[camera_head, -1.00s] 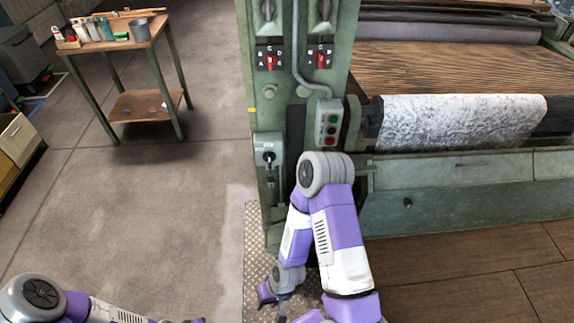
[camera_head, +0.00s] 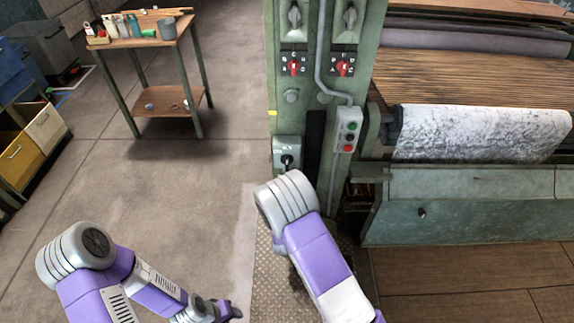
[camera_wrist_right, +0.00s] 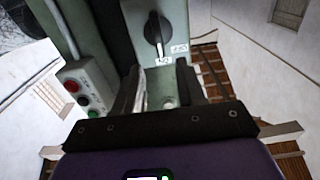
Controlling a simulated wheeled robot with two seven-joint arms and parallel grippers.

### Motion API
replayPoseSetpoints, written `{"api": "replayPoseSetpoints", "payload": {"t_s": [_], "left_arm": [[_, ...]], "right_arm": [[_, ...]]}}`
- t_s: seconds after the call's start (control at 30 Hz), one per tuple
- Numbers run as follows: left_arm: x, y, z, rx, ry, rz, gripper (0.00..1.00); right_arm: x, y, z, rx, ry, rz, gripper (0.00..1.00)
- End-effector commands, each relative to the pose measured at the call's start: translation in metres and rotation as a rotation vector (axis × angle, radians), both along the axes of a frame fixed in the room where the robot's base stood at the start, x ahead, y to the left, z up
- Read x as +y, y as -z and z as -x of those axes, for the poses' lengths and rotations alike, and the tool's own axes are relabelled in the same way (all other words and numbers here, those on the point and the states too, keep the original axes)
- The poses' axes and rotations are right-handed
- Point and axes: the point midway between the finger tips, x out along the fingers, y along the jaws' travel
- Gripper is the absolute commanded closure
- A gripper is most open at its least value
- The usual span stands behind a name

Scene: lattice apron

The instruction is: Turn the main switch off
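A grey-green switch box with a black rotary handle, which I take as the main switch (camera_head: 288,160), is on the lower left of the green machine post. My right arm covers its lower part in the head view. In the right wrist view the black handle (camera_wrist_right: 157,32) lies lengthwise up and down, with small white labels beside it. My right gripper (camera_wrist_right: 158,88) is open and empty, its two dark fingers pointing toward the box, apart from the handle. It is hidden in the head view. My left gripper (camera_head: 228,312) is low over the floor; its fingers are unclear.
A button box (camera_head: 347,130) with green and red buttons hangs right of the switch and shows in the wrist view (camera_wrist_right: 85,88). Two red selectors (camera_head: 293,68) (camera_head: 343,68) sit higher on the post. A loaded work table (camera_head: 145,42) stands left; floor between is clear.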

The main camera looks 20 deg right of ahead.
Motion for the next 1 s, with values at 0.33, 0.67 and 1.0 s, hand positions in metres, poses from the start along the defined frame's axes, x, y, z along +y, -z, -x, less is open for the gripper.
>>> {"api": "replayPoseSetpoints", "payload": {"t_s": [0.33, 0.67, 1.0], "left_arm": [[0.0, 0.005, 0.0, 0.0, 0.0, 0.0, 0.57], [0.0, 0.007, 0.0, 0.0, 0.0, 0.0, 0.57], [0.0, 0.006, 0.0, 0.0, 0.0, 0.0, 0.57]], "right_arm": [[-0.014, -0.001, -0.049, -0.007, -0.001, 0.002, 0.61], [-0.019, 0.0, -0.069, -0.003, -0.002, 0.002, 0.61], [-0.019, 0.0, -0.069, -0.002, -0.002, 0.001, 0.84]]}}
